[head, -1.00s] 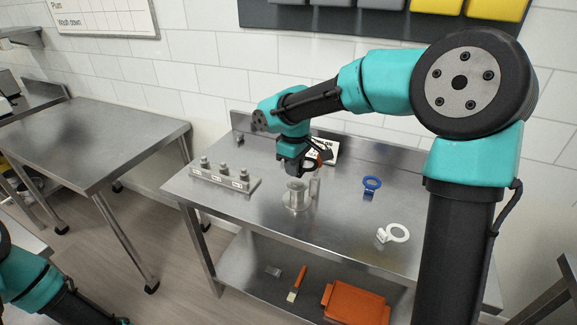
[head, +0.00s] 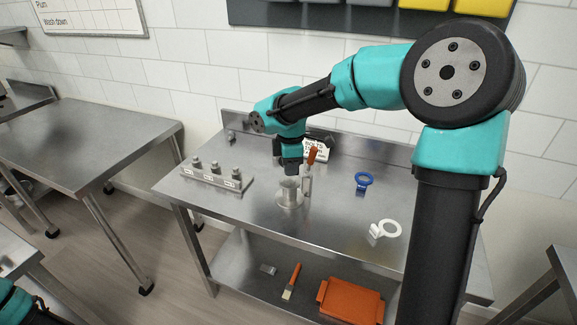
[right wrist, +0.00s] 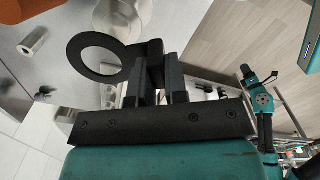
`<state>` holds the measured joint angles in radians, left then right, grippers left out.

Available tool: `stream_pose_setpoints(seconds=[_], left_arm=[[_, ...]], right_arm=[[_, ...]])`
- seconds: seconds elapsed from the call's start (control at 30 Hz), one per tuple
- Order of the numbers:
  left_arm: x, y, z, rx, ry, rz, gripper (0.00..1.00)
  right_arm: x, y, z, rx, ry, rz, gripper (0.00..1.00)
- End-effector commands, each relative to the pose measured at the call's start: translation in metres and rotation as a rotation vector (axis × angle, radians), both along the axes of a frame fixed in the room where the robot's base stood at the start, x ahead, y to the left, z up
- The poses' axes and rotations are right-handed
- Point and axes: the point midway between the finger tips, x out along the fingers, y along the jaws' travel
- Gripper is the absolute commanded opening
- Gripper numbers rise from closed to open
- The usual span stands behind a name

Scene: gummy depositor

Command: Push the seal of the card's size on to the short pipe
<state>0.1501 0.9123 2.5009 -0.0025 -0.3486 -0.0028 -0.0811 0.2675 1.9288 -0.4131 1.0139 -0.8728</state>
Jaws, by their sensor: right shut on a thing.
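My right gripper (head: 291,168) is just above the short pipe (head: 289,194), an open metal tube on a round base. In the right wrist view it is shut on the tab of a dark seal (right wrist: 78,68), a flat ring. There the short pipe (right wrist: 116,16) shows beyond the ring, not clearly inside it. The held seal is not clear in the head view. A blue seal (head: 363,188) and a white seal (head: 375,233) lie on the table to the right. The card (head: 318,147) stands behind, partly hidden, its print unreadable. My left gripper (right wrist: 248,76) is small in the right wrist view.
A slim metal post (head: 307,187) stands close right of the pipe; an orange piece (head: 313,155) shows above it. A block with three metal plugs (head: 216,181) sits at the left. An orange tray (head: 350,303) and a brush (head: 292,280) lie on the lower shelf.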

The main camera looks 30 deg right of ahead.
Motion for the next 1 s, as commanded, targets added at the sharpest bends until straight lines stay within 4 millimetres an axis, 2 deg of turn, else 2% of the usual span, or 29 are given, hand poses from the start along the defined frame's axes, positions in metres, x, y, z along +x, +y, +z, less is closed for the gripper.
stream_pose_setpoints(seconds=[0.33, 0.8, 1.0], left_arm=[[0.0, 0.0, 0.0, 0.0, 0.0, 0.0, 0.43], [0.0, 0.0, 0.0, 0.0, 0.0, 0.0, 0.43], [0.0, 0.0, 0.0, 0.0, 0.0, 0.0, 0.43]], right_arm=[[0.0, 0.0, -0.008, -0.001, 0.001, -0.001, 0.0], [0.0, 0.0, -0.049, 0.0, 0.003, -0.001, 0.0], [0.0, 0.0, -0.059, 0.0, 0.0, -0.001, 0.0]])
